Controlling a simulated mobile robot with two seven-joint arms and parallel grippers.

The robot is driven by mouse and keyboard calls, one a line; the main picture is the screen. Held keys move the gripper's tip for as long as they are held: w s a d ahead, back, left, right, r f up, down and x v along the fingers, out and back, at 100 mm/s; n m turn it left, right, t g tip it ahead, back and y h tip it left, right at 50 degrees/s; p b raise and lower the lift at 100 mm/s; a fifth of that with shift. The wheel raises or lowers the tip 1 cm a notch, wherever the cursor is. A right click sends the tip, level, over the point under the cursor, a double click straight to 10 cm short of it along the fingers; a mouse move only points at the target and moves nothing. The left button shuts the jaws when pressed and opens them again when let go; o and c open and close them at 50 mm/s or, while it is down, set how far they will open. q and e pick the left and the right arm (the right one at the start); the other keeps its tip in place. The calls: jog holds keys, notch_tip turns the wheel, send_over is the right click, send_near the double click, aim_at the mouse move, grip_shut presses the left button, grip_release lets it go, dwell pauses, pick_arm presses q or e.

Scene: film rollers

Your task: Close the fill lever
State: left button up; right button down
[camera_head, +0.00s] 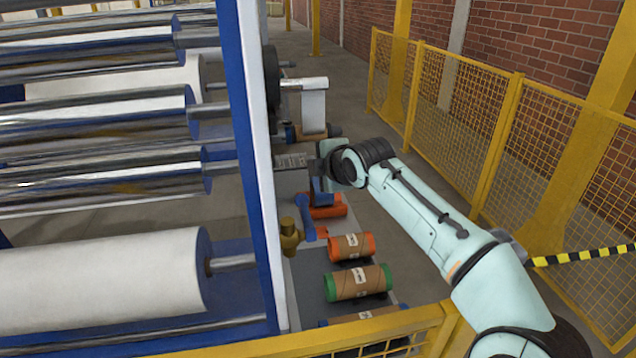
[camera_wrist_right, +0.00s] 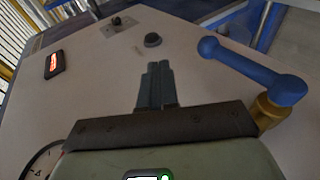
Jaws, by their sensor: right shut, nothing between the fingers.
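The fill lever is a blue handle with a rounded knob on a brass valve. In the right wrist view the lever (camera_wrist_right: 250,70) is at the upper right, and the brass valve (camera_wrist_right: 268,112) is below its hub. My right gripper (camera_wrist_right: 158,68) is shut and empty, with its fingers to the left of the lever and apart from it in the picture. In the head view the lever (camera_head: 308,220) and brass valve (camera_head: 290,237) sit beside the machine's frame, just below my right wrist. My left gripper is not in view.
Silver and white rollers (camera_head: 110,270) fill the left side behind a blue and white frame post (camera_head: 255,150). Orange and green spools (camera_head: 358,283) lie on a dark surface below the valve. A yellow mesh fence (camera_head: 450,100) runs along the right.

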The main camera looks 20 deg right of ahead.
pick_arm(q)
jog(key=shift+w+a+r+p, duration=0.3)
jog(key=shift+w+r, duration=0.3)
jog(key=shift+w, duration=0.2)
pick_arm(e)
notch_tip(320, 180, up, 6)
jog(key=shift+s, duration=0.25)
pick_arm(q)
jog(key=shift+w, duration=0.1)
pick_arm(e)
jog(key=shift+w+d, duration=0.1)
jog(key=shift+w, duration=0.05)
